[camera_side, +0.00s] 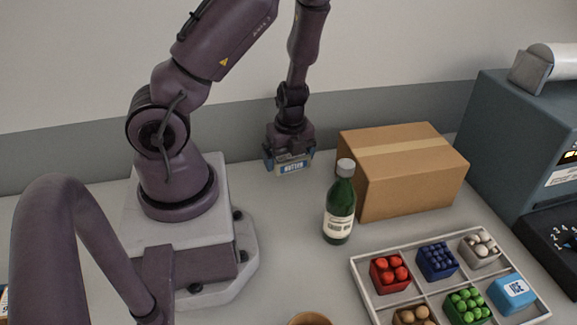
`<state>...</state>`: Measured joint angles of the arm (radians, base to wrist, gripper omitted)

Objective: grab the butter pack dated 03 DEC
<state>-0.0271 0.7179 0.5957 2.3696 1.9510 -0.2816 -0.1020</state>
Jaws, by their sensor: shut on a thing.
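My gripper (288,160) hangs pointing down at the back of the table, left of the cardboard box. It is shut on a butter pack (292,166), a small blue and white pack with the word BUTTER on its front. The pack appears held above the table, though its exact height is hard to judge. Its date is too small to read. No other butter pack can be made out clearly.
A green bottle (340,205) stands in front of the cardboard box (405,170). A divided tray (362,273) with small coloured items and a blue ICE block (512,293) lies at front right. A grey machine (500,125) stands far right. A brown round rim (310,319) shows at the bottom edge.

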